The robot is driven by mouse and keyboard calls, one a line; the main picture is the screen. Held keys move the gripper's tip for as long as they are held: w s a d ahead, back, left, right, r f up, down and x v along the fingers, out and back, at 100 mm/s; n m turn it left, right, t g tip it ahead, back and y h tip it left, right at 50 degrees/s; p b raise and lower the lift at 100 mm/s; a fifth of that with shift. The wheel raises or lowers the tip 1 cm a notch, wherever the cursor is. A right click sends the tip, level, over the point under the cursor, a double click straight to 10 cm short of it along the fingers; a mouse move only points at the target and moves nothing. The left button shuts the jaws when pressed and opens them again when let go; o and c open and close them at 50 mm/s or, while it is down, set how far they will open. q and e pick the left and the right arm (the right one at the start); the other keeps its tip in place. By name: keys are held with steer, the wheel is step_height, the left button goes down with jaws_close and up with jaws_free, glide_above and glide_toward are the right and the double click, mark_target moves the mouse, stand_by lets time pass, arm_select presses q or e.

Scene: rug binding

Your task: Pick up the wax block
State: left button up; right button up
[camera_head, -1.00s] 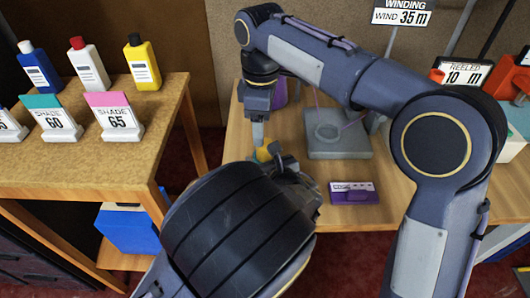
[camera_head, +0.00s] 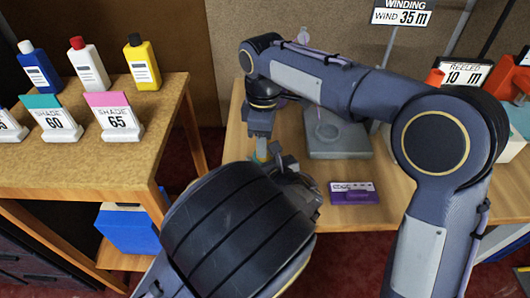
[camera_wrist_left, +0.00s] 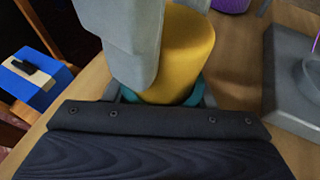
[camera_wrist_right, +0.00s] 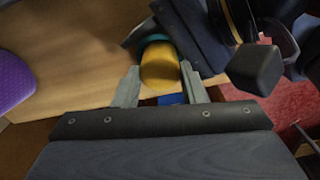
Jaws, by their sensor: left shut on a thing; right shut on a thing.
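The wax block looks to be the yellow cylinder (camera_wrist_left: 183,60) in the left wrist view; it also shows between the fingers in the right wrist view (camera_wrist_right: 160,68). A teal ring (camera_wrist_left: 193,95) surrounds its lower end. My right gripper (camera_head: 262,150) comes down from above and is shut on the yellow block. One of its grey fingers covers part of the block in the left wrist view. My left gripper (camera_wrist_left: 160,97) is shut on the teal ring at the block's base. In the head view the left arm hides most of this meeting point.
A grey plate with a round boss (camera_head: 338,140) and a purple-based label (camera_head: 353,192) are on the wooden table beside the grippers. Bottles and shade cards, such as the pink one (camera_head: 118,118), stand on the left table. A blue box (camera_head: 128,230) sits below.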

steer(key=shift+r, duration=0.15)
step_height(320, 180, up, 10)
stand_by(0.5)
arm_select(q)
steer(key=o, duration=1.2)
steer(key=shift+c, duration=0.2)
